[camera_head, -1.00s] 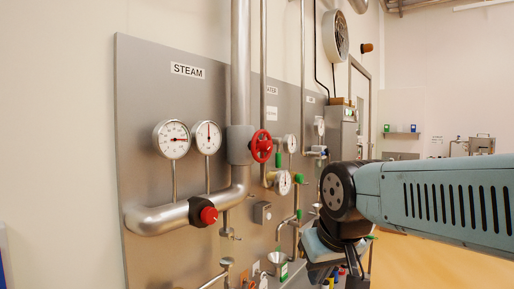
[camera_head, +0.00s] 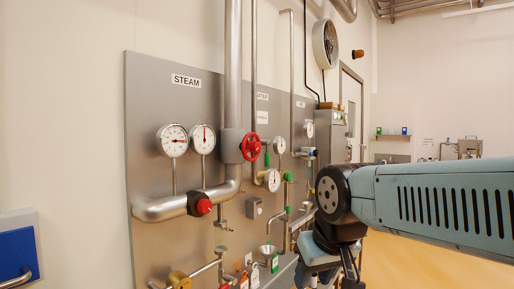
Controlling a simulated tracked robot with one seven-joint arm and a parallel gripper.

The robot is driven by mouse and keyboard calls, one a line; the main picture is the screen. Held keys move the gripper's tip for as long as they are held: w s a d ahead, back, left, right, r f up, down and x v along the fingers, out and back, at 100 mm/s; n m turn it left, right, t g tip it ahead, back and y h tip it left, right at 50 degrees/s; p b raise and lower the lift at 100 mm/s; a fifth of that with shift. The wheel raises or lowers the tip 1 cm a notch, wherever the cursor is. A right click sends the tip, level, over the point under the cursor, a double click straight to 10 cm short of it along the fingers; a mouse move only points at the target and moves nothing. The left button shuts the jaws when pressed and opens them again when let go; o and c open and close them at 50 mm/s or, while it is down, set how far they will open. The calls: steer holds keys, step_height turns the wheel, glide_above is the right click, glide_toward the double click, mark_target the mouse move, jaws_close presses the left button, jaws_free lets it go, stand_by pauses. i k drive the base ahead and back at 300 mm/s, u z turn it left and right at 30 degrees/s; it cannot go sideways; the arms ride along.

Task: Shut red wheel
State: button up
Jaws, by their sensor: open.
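The red wheel (camera_head: 251,147) is a spoked handwheel on a grey valve body in the vertical steam pipe (camera_head: 234,75). It stands out from the grey panel (camera_head: 150,100), right of the two steam gauges. My gripper (camera_head: 330,280) hangs below that joint at the bottom edge, only partly in view. It is open, well below and right of the wheel and apart from it; its fingertips are not clear.
A funnel (camera_head: 267,255) and several coloured tags are below. A blue-fronted box (camera_head: 17,255) is at the lower left. Yellow floor (camera_head: 410,265) is open at the right.

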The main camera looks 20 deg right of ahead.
mark_target(252, 146)
steer(key=z, duration=0.35)
steer(key=k, duration=0.15)
steer(key=z, duration=0.6)
steer(key=i, duration=0.55)
steer(key=u, duration=0.5)
